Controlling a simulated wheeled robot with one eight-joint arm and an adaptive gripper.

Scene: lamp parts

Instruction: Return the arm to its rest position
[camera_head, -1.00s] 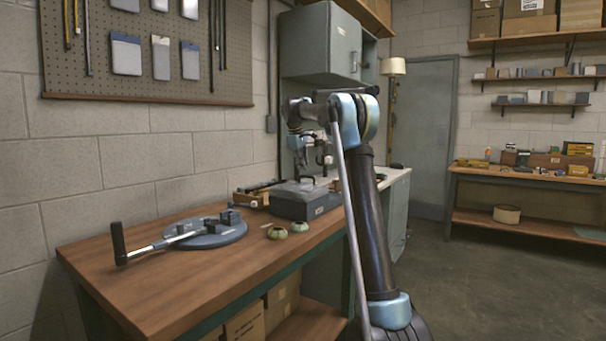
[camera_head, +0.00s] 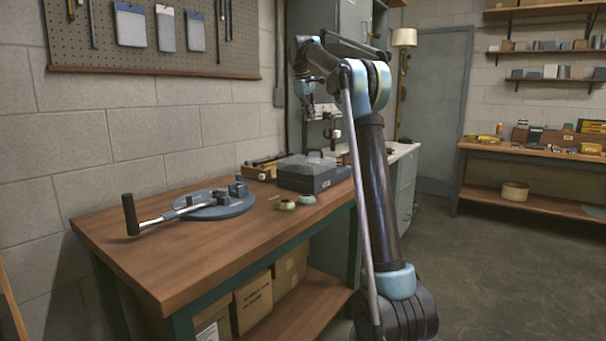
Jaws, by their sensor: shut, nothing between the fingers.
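My arm rises at the middle right of the head view, bends at its elbow and reaches back over the far end of the wooden workbench (camera_head: 150,262). My gripper (camera_head: 308,112) hangs down from the wrist, above and apart from the grey case (camera_head: 312,180) on the bench. It is shut and holds nothing; its fingertips are small and hard to make out against the grey cabinet behind. No lamp part is in contact with it.
A round grey fixture (camera_head: 222,208) with a black-handled lever lies on the bench. A pegboard (camera_head: 160,60) hangs on the left wall. A second bench (camera_head: 535,153) stands at the back right, with open floor before it.

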